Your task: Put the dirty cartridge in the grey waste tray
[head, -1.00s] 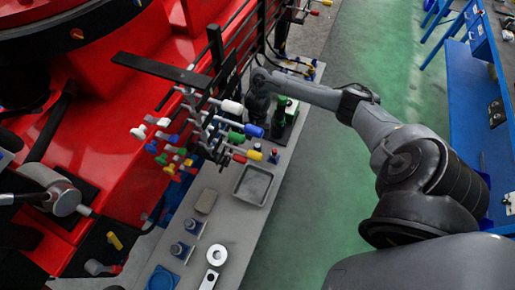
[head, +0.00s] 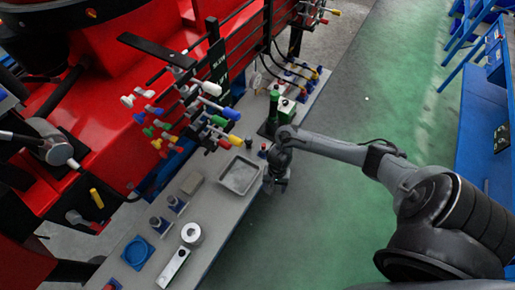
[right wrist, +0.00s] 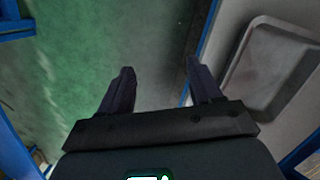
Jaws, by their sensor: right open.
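The grey waste tray (head: 239,176) lies on the grey bench and looks empty. It also shows at the right of the right wrist view (right wrist: 268,68). My right gripper (head: 275,186) points down just right of the tray, by the bench edge. Its two fingers are apart with nothing between them in the right wrist view (right wrist: 160,85), with green floor behind. I cannot tell which thing is the dirty cartridge; a pale ring-shaped part (head: 191,233) and a grey-brown block (head: 191,182) lie on the bench. My left gripper is not in view.
A rack of coloured-handled levers (head: 205,115) rises behind the tray. A green bottle (head: 273,104) stands beyond my gripper. Green floor right of the bench is clear.

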